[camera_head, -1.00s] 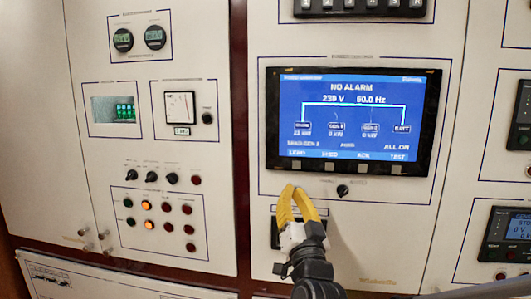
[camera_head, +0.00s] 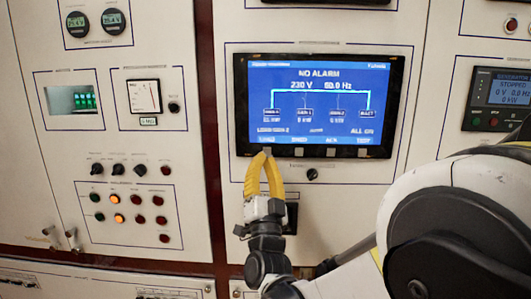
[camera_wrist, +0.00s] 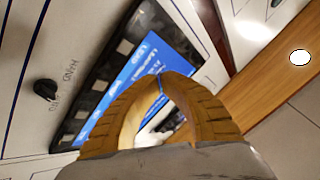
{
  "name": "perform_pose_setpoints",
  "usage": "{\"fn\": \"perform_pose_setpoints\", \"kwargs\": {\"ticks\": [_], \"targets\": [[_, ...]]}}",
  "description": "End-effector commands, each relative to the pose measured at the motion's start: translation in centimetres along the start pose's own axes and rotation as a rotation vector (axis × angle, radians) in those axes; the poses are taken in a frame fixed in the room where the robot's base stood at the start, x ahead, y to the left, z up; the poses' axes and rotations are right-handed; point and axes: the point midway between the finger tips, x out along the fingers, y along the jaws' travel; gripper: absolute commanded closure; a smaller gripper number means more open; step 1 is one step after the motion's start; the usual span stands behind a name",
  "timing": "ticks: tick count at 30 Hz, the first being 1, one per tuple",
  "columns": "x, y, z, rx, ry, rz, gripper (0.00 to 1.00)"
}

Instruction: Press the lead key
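The control panel's screen (camera_head: 318,100) is lit blue and reads NO ALARM, with a row of small grey keys in the bezel below it. The lead key (camera_head: 267,150) is the leftmost, under the LEAD label. My gripper (camera_head: 264,155) has yellow fingers pointing up, their tips over or just below the lead key and partly covering it. Whether they touch it cannot be told. In the wrist view my gripper (camera_wrist: 166,78) has its tips together and nothing held between them. The screen (camera_wrist: 150,62) lies behind the fingers there; which key is the lead key is unclear.
A black knob (camera_head: 312,174) sits below the bezel, right of the fingers. Three other keys, such as the second one (camera_head: 299,152), run to the right. Knobs and lamps (camera_head: 130,195) fill the left panel. My own arm covers the lower right.

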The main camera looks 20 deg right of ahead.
Motion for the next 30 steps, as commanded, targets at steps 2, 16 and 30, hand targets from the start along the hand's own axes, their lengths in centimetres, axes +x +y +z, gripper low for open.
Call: {"fn": "perform_pose_setpoints", "kwargs": {"ticks": [2, 16, 30], "targets": [[1.0, 0.6, 0.5, -0.001, 0.001, 0.001, 1.00], [4.9, 2.7, 2.7, 0.000, -0.001, 0.000, 1.00], [5.2, 2.8, 2.8, 0.000, -0.001, 0.000, 1.00]]}}
